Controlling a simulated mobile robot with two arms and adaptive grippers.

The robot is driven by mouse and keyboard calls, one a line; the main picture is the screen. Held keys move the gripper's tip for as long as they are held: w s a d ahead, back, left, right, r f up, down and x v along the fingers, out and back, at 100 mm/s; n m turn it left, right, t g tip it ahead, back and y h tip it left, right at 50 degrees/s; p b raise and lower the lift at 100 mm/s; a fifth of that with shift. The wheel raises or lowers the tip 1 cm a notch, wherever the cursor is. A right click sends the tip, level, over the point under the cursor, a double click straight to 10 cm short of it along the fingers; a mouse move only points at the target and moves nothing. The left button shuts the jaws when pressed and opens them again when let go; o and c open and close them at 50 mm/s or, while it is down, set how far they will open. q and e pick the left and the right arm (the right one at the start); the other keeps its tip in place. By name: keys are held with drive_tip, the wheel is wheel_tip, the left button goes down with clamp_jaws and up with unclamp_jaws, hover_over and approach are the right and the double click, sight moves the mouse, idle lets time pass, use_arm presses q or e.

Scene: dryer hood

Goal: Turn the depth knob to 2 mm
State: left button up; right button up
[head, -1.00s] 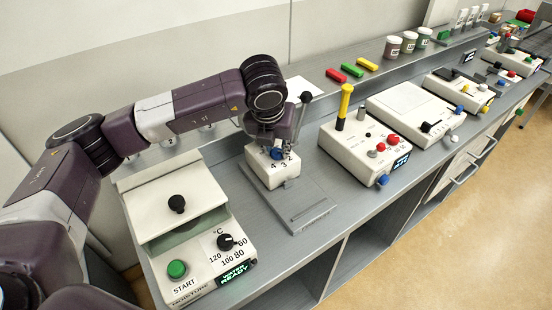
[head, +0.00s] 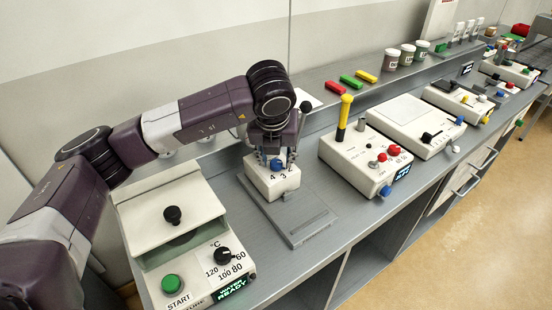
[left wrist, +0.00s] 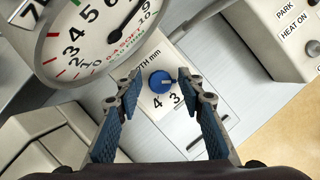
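The blue depth knob (head: 277,164) sits on the white block (head: 262,187) of a stand with a grey base plate. In the left wrist view the knob (left wrist: 161,82) has a small lighter mark toward its right side; the printed 4 and 3 show below it, with part of the label ending in "mm" above. The 2 is not visible there. My left gripper (left wrist: 158,84) is open, with one finger on each side of the knob and gaps between. In the head view my left gripper (head: 276,150) is over the block. My right gripper is not in view.
A round dial gauge (left wrist: 98,28) is close to my left finger in the wrist view. A dryer box (head: 170,240) with a black knob and green START button stands left. A white device (head: 365,160) with a yellow handle stands right. Coloured bars lie on the shelf behind.

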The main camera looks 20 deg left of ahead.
use_arm(q)
drive_tip(key=shift+f, duration=0.1)
drive_tip(key=v, duration=1.2)
